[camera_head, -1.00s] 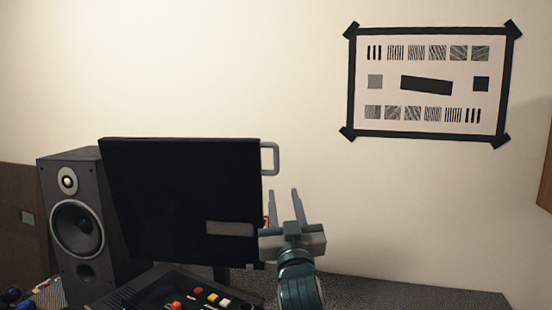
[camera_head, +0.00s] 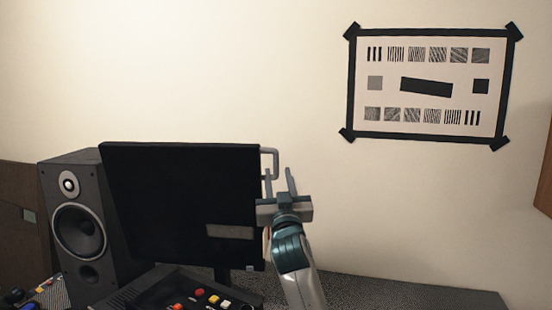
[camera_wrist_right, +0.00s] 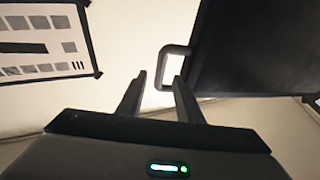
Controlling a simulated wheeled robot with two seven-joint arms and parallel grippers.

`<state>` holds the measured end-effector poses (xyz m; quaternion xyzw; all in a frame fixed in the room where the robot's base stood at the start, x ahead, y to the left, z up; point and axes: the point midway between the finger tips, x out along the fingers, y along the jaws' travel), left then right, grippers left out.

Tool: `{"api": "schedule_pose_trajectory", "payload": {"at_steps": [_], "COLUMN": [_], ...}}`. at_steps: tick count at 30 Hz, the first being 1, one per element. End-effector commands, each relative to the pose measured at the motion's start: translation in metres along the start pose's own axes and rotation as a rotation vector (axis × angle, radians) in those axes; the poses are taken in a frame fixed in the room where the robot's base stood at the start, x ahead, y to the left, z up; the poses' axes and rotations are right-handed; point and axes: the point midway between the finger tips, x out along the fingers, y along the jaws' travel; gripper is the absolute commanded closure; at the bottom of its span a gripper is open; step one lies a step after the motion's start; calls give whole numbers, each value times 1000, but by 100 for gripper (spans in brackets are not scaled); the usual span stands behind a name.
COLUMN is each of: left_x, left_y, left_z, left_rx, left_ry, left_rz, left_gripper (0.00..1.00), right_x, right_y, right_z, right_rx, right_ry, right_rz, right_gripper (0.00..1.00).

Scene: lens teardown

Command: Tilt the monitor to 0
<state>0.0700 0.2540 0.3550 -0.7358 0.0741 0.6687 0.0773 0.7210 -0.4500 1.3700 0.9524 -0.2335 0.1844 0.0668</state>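The black monitor (camera_head: 180,195) stands left of centre in the head view, its screen dark with a grey patch low on it. A grey handle (camera_head: 275,163) sticks out from its upper right edge. In the right wrist view the handle (camera_wrist_right: 163,66) shows beside the monitor (camera_wrist_right: 255,45). My right gripper (camera_head: 279,175) is open, its fingers pointing up just below and right of the handle. In the right wrist view the handle's near end lies ahead of the gap between the fingertips (camera_wrist_right: 160,77), and nothing is clearly held. My left gripper is not in view.
A speaker (camera_head: 80,215) stands left of the monitor. A control panel with coloured buttons (camera_head: 185,292) sits in front of it. A taped test chart (camera_head: 430,87) hangs on the wall. The desk (camera_head: 400,292) to the right is clear.

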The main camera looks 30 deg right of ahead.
Motion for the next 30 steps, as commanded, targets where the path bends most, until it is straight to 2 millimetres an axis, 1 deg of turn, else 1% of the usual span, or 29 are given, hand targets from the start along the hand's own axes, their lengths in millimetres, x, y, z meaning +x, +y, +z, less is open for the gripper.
{"api": "schedule_pose_trajectory", "payload": {"at_steps": [1,3,6,10,16,25,26,27,29,30], "left_x": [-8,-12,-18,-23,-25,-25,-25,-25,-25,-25], "left_y": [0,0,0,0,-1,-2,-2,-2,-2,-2], "left_z": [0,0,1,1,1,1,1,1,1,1], "left_rx": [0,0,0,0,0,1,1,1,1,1], "left_ry": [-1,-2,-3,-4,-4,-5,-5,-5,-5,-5], "left_rz": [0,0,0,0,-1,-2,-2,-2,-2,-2], "left_gripper": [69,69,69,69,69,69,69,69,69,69], "right_x": [12,24,38,53,62,63,63,63,63,63], "right_y": [0,0,0,0,0,0,0,0,0,0], "right_z": [-3,-3,-2,-2,0,0,0,0,0,0], "right_rx": [-3,-1,-3,-1,-1,-1,-1,-1,-1,-1], "right_ry": [-2,-2,-1,0,0,0,0,0,0,0], "right_rz": [0,1,1,1,0,0,0,0,0,0], "right_gripper": [67,67,67,67,67,67,75,84,98,100]}}
